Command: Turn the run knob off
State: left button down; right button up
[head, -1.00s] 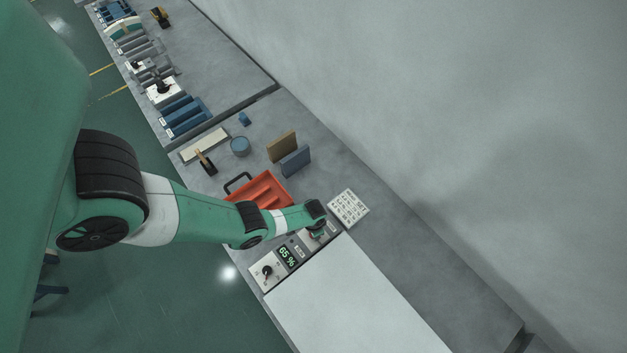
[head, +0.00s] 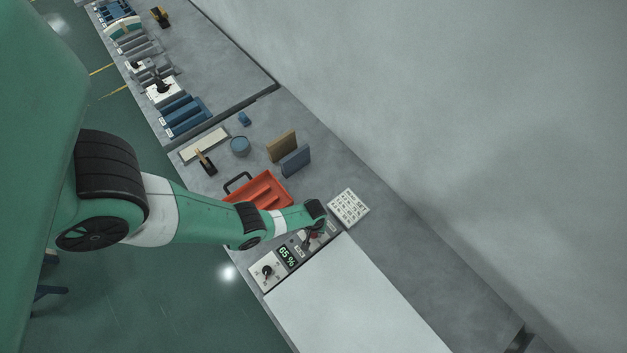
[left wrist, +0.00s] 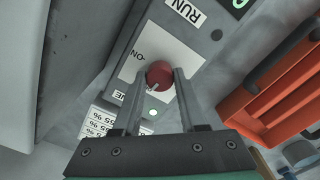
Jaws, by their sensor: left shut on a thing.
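The run knob (left wrist: 160,73) is round and red, on a white plate (left wrist: 185,50) with a RUN label (left wrist: 186,12) in the left wrist view. My left gripper (left wrist: 160,78) is shut on the knob, with one finger on each side. A pale mark on the knob points to the lower left in that view. ON is printed beside the knob; other lettering is partly hidden by a finger. In the head view my left gripper (head: 310,238) is over the control panel, partly covering the knob. My right gripper is not in view.
The panel has a display (head: 288,255) reading 65 % and a black knob (head: 267,271). A red tray (head: 262,190) stands close to the left arm. A large pale surface (head: 350,300) lies in front.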

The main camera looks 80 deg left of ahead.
pick_arm(q)
jog(key=shift+n, duration=0.6)
jog(key=shift+c, duration=2.2)
grip_release()
